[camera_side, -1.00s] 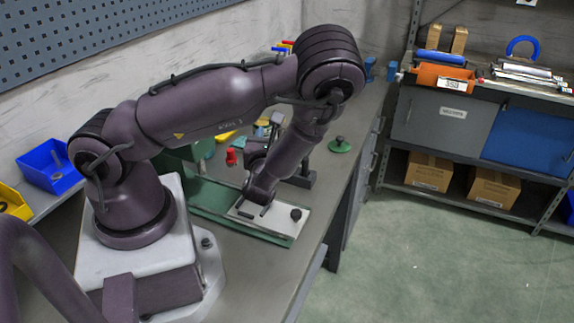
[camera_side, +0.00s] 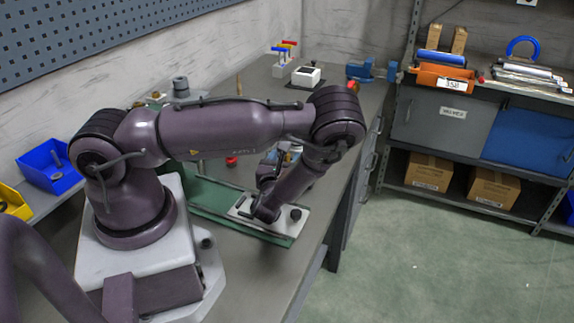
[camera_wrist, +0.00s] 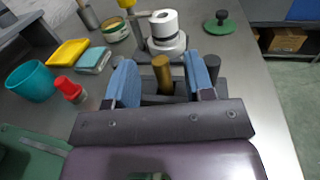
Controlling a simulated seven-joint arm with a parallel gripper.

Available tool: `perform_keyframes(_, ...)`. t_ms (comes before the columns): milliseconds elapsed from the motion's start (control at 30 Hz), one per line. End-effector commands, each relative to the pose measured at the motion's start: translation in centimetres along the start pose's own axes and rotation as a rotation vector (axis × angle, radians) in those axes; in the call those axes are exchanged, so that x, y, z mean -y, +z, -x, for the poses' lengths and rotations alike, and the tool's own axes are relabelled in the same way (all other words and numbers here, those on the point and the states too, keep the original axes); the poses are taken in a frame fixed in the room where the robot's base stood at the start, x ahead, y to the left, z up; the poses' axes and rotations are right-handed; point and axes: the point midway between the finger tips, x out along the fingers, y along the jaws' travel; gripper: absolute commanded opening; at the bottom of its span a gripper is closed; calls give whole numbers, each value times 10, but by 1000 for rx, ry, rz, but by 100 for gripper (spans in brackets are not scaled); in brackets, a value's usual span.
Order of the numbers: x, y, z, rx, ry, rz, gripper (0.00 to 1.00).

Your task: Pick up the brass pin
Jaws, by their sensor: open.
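The brass pin (camera_wrist: 161,74) stands roughly upright in the wrist view, with its round top showing. My gripper (camera_wrist: 159,64) is open, with one blue-padded finger on each side of the pin and a visible gap to each. The frames do not show for certain how far the pin reaches between the pads. A dark holder (camera_wrist: 152,98) is around or behind the pin's lower part, which is partly hidden by my gripper's body. In the side view my arm hides the pin, and the fingers are hard to make out.
Behind the pin stands a white roll-like object (camera_wrist: 165,30). A red knob (camera_wrist: 69,89), teal cup (camera_wrist: 32,81) and yellow tray (camera_wrist: 68,52) lie to the left. A green disc with a knob (camera_wrist: 219,23) is at the back right. Bare bench (camera_wrist: 262,90) lies to the right.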

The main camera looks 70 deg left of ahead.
Motion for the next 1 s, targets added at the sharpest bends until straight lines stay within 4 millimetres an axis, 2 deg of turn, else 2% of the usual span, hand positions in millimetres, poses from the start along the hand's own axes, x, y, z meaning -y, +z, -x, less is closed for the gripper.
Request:
perform_keyframes(100,-2,0,-23,2,4,1,48)
perform_keyframes(233,-1,0,-40,0,3,0,48)
perform_keyframes(567,-1,0,-46,-1,1,-2,48)
perform_keyframes(767,0,0,-46,-1,1,-1,3)
perform_keyframes(800,0,0,-46,-1,1,-1,0)
perform_keyframes(1000,0,0,-46,0,1,-1,0)
